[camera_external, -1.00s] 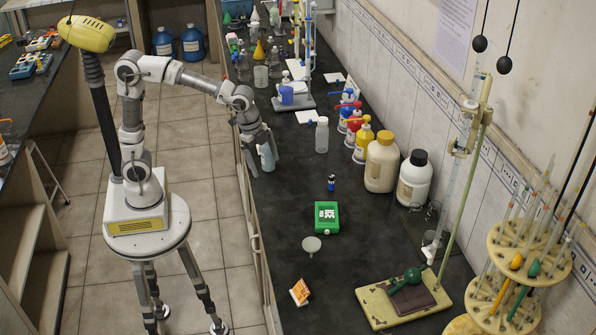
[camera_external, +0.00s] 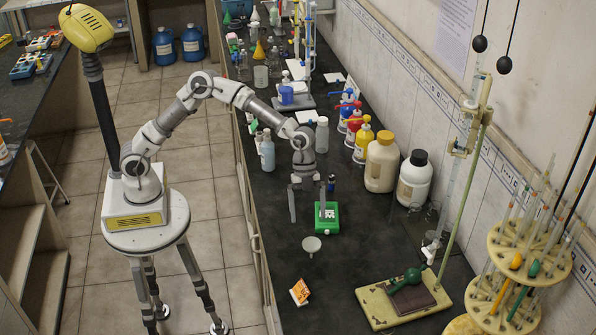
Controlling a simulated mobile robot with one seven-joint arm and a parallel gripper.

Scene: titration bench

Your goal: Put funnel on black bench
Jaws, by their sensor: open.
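A small pale grey-white funnel (camera_external: 312,244) with a round mouth lies on the black bench (camera_external: 350,265), in front of a green box. My gripper (camera_external: 307,218) is open and empty, pointing down over the bench. Its two fingers are spread, just behind the funnel in the picture and apart from it. The right finger overlaps the green box (camera_external: 327,222) in the view; I cannot tell whether they touch. A yellow cone (camera_external: 258,53), which looks like another funnel, stands far back on the bench.
An orange-and-white box (camera_external: 299,291) lies in front of the funnel. A beige tray (camera_external: 375,313) holds a green object at right. A cream jug (camera_external: 381,165) and white bottle (camera_external: 415,180) stand near the wall.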

